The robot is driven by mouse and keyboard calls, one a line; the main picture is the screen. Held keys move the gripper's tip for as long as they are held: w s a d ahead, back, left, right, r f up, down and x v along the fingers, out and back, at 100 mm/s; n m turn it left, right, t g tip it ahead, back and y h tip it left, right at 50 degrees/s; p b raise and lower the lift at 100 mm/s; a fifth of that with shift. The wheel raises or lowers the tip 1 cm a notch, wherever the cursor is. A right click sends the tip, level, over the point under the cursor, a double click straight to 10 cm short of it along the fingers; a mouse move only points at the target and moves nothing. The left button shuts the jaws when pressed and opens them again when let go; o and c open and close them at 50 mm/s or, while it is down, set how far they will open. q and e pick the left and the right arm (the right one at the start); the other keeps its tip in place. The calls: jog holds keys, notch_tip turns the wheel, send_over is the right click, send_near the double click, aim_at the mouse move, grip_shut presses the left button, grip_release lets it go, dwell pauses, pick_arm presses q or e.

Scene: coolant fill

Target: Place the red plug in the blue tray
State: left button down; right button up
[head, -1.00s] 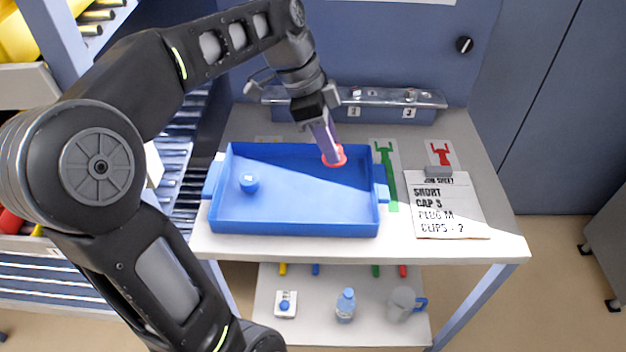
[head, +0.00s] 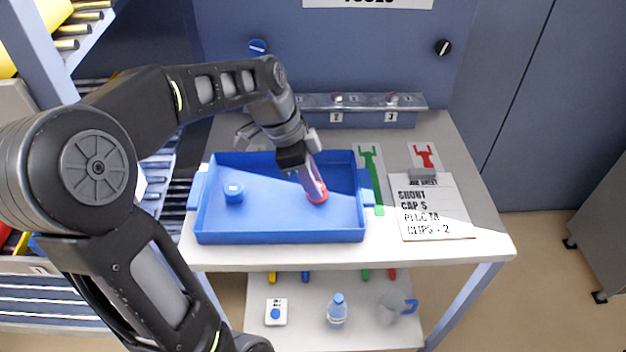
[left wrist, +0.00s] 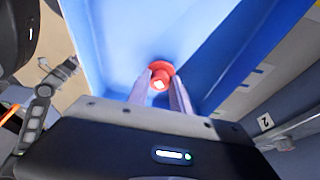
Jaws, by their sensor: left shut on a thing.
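The blue tray (head: 280,236) lies on the table, with a blue cap (head: 234,192) in its left half. My left gripper (head: 314,188) reaches down into the right half of the tray, shut on the red plug (head: 317,196). In the left wrist view the red plug (left wrist: 160,76) sits between the fingertips (left wrist: 160,90), above the blue tray floor. I cannot tell whether the plug touches the floor. My right gripper is not in view.
A job sheet (head: 432,210) with a grey block (head: 422,175) at its top lies right of the tray. A numbered rack (head: 360,112) stands behind. The lower shelf holds a bottle (head: 337,310) and a mug (head: 392,310).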

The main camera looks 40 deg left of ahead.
pick_arm(q)
jog(key=shift+f, duration=0.1)
jog(key=c, duration=1.1)
grip_release()
jog(key=v, duration=1.2)
